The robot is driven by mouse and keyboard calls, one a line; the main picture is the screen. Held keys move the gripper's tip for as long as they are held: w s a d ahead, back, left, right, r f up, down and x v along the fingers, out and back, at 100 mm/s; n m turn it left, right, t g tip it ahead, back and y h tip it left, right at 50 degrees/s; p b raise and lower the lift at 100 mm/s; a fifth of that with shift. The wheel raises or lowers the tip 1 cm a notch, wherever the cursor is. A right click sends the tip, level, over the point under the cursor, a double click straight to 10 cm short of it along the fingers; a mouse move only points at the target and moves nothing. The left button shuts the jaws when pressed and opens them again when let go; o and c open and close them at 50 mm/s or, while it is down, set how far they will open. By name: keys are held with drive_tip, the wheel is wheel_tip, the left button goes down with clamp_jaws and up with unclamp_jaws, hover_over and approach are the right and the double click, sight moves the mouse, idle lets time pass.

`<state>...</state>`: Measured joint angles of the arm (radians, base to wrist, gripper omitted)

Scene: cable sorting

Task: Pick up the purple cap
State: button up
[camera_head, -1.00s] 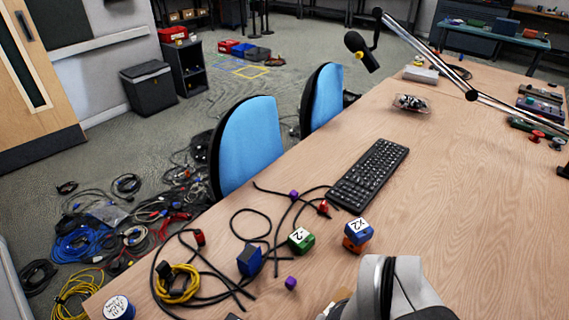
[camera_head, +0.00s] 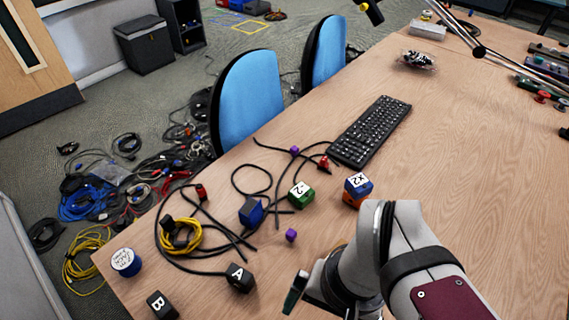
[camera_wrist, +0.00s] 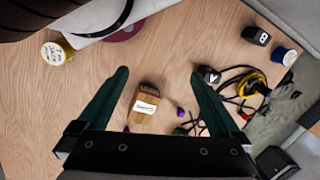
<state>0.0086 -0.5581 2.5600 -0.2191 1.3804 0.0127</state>
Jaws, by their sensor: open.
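Two small purple pieces lie on the wooden table in the head view: one purple cap (camera_head: 291,235) near the front middle, and another purple piece (camera_head: 294,150) farther back, by the black cables. In the wrist view a purple piece (camera_wrist: 181,112) lies between my fingers, right of a labelled wooden block (camera_wrist: 146,104). I cannot tell surely which of the two it is. My gripper (camera_wrist: 160,75) is open and empty, with dark green fingers spread wide. In the head view one fingertip shows at the bottom, below the nearer purple cap and apart from it.
A green cube (camera_head: 301,194), a blue block (camera_head: 251,211) and a blue X2 cube (camera_head: 358,185) stand near the cap. Black cables and a yellow coil (camera_head: 181,236) lie left. Black cubes A (camera_head: 239,278) and B (camera_head: 162,305) stand at the front left.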

drive_tip(key=shift+c, duration=0.2)
drive_tip(key=c, duration=0.5)
drive_tip(key=m+h, duration=0.2)
drive_tip(key=m, duration=1.8)
hover_over(291, 233)
drive_tip(key=a, duration=0.1)
wheel_tip(291, 233, down, 5)
drive_tip(key=f, duration=1)
drive_tip(key=d+f, duration=0.1)
drive_tip(key=f, duration=0.4)
drive_tip(key=shift+f, duration=0.4)
